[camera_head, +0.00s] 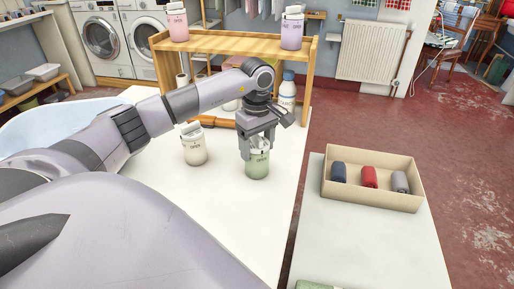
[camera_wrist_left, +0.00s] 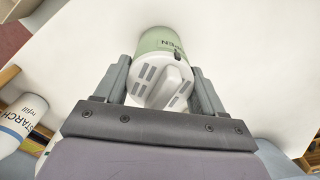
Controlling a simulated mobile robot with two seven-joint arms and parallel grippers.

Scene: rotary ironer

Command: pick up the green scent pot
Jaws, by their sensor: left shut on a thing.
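The green scent pot (camera_head: 257,165) stands on the white table, with its label partly visible. My left gripper (camera_head: 257,143) comes down on it from above and is shut on its pale slotted top. In the left wrist view the white lid of the pot (camera_wrist_left: 165,85) sits between the two fingers of the left gripper (camera_wrist_left: 163,88), and the green body (camera_wrist_left: 160,40) shows beyond. I cannot tell whether the pot's base touches the table. My right gripper is not in view.
A cream pot (camera_head: 193,148) stands left of the green one. Pink (camera_head: 177,22) and lilac (camera_head: 292,30) pots sit on the wooden shelf (camera_head: 225,43) behind. A starch bottle (camera_head: 287,92) stands at the back. A box (camera_head: 373,199) with rolled cloths lies right, across a gap.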

